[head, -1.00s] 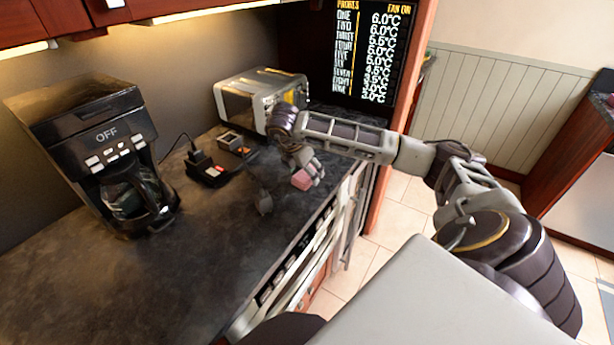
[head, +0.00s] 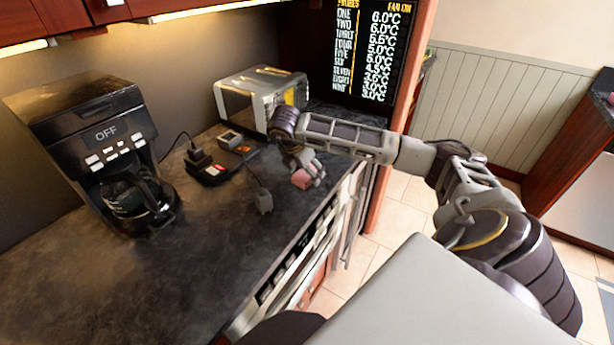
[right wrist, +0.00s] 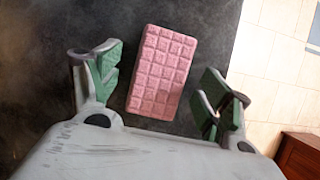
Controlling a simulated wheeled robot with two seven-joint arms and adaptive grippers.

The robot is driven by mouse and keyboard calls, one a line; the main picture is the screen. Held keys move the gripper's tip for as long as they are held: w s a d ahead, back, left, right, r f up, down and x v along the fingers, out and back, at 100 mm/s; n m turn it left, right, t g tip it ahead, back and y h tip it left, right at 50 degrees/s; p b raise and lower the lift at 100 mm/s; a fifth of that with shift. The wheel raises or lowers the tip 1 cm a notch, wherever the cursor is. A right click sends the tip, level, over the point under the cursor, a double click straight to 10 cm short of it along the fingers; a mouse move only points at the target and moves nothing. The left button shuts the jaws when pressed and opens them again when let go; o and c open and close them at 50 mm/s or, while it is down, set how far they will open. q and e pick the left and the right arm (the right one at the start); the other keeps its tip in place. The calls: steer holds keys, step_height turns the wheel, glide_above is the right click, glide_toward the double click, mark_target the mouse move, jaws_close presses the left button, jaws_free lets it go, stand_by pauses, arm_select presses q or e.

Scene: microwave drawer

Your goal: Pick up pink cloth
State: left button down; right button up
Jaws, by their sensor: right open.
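The pink cloth (right wrist: 162,72) is a small, quilted rectangular pad on the dark countertop, near its front edge. In the right wrist view it lies between the two green-padded fingers of my right gripper (right wrist: 163,90), with gaps on both sides. In the head view the cloth (head: 301,179) is partly hidden by my right gripper (head: 308,172), which points down over it. The right gripper is open and holds nothing. My left gripper is not in view.
A toaster (head: 262,95) stands behind the right gripper. A black coffee maker (head: 100,150) stands at the left. Small dark devices (head: 208,172) with a cord and a plug (head: 264,202) lie between. The counter's front left is clear. Floor tiles (right wrist: 265,85) show beyond the edge.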

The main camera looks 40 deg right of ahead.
steer(key=shift+f+b, duration=0.2)
steer(key=shift+b, duration=0.1)
stand_by(0.4)
steer(key=c, duration=1)
steer(key=shift+r+p, duration=0.15)
steer(key=shift+p, duration=0.15)
